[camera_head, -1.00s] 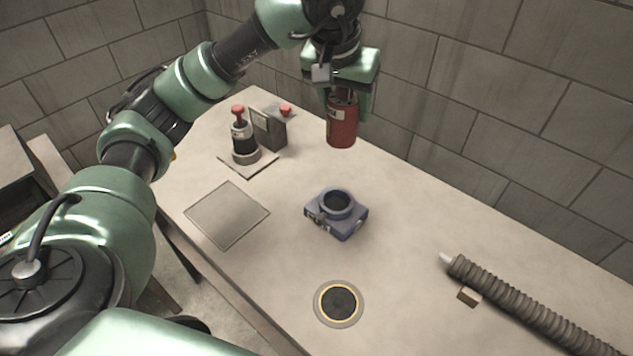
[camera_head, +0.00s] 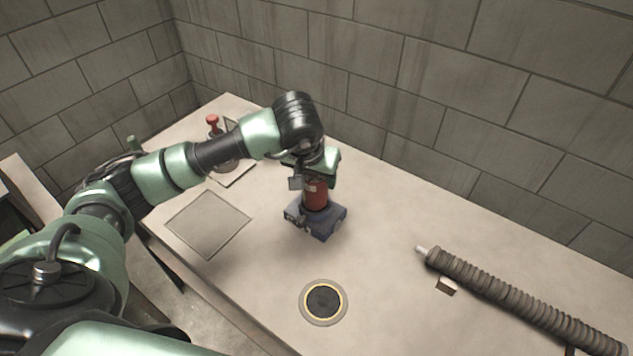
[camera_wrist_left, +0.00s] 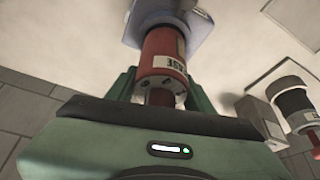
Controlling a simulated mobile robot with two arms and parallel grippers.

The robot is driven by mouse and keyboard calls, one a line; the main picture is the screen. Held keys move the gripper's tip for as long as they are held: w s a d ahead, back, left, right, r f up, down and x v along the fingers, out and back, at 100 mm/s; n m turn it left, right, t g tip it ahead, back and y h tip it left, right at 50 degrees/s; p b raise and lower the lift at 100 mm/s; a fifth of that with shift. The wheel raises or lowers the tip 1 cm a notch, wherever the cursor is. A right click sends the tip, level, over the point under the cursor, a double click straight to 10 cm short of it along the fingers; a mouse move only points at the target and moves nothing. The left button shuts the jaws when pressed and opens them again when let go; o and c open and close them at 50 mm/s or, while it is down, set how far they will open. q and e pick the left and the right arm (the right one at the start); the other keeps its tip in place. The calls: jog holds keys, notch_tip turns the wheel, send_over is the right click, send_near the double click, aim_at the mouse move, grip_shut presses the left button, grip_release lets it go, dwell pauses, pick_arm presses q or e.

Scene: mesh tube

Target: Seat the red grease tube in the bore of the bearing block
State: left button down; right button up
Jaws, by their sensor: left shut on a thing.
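The red grease tube (camera_head: 316,195) is upright in my left gripper (camera_head: 318,184), directly over the blue bearing block (camera_head: 318,224). Its lower end meets the top of the block and the bore is hidden behind it. My left gripper is shut on the tube. My right gripper is not in view.
A square grey plate (camera_head: 208,224) lies left of the block. A round black disc with a yellow ring (camera_head: 323,301) lies in front. A ribbed hose (camera_head: 510,300) and a small block (camera_head: 446,286) lie at right. A red-topped device (camera_head: 213,122) stands behind my arm.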

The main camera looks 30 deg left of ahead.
pick_arm(q)
notch_tip(320, 180, down, 2)
jog(key=shift+f, duration=0.15)
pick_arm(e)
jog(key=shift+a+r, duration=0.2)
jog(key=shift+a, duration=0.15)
pick_arm(q)
jog(key=shift+f, duration=0.2)
jog(key=c, duration=0.6)
grip_release()
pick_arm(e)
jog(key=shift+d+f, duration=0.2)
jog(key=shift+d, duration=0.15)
pick_arm(q)
jog(key=shift+r, duration=0.2)
jog(key=b+v, duration=0.1)
jog(key=v, duration=1.1)
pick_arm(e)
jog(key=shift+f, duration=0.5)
